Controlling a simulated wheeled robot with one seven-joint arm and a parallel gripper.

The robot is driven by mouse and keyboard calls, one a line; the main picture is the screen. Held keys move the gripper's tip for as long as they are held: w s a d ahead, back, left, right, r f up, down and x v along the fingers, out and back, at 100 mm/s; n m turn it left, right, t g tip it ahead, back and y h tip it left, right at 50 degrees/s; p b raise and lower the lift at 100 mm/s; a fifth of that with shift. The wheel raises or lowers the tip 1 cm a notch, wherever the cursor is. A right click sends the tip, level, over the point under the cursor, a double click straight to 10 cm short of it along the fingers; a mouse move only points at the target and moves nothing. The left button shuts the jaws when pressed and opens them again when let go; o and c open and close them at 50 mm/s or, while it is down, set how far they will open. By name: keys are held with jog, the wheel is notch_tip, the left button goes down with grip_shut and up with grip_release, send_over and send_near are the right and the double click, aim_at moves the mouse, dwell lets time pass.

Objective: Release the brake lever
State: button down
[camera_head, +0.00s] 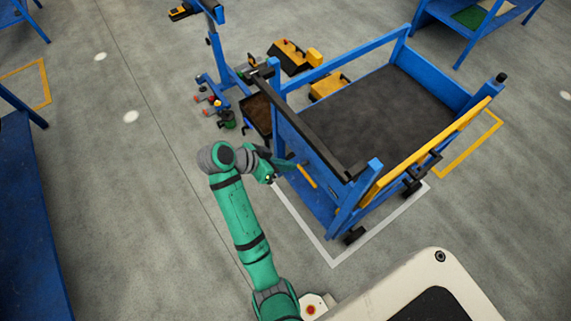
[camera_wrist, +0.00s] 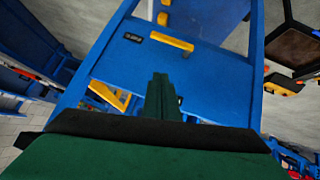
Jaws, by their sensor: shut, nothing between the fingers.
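The blue cart (camera_head: 325,210) stands on the floor with a dark deck. A yellow lever (camera_wrist: 171,41), which looks like the brake lever, lies across the blue end panel (camera_wrist: 215,75) beside a small black label (camera_wrist: 132,38). In the head view the yellow lever (camera_head: 307,176) shows on the cart's near left side. My gripper (camera_wrist: 160,78) is shut and empty, its green fingers pointing at the panel just below the lever in the wrist view. A gap seems to lie between them. In the head view my gripper (camera_head: 291,163) is close to the panel, its tips partly hard to make out.
A black handle bar (camera_head: 312,140) runs along the cart's near left edge. A blue table (camera_head: 35,220) is at far left. Floor between it and my arm is clear.

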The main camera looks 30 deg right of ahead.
send_over(305, 176)
jog(key=a, duration=0.2)
notch_tip(305, 176, down, 6)
jog(key=shift+s+d+f, duration=0.1)
jog(key=shift+s+f, duration=0.15)
jog(key=shift+f, duration=0.35)
jog(key=shift+s+f, duration=0.3)
jog(key=shift+f, duration=0.25)
jog(key=shift+s+d+f, duration=0.1)
jog(key=shift+s+f, duration=0.15)
jog(key=shift+f, duration=0.35)
jog(key=shift+s+f, duration=0.1)
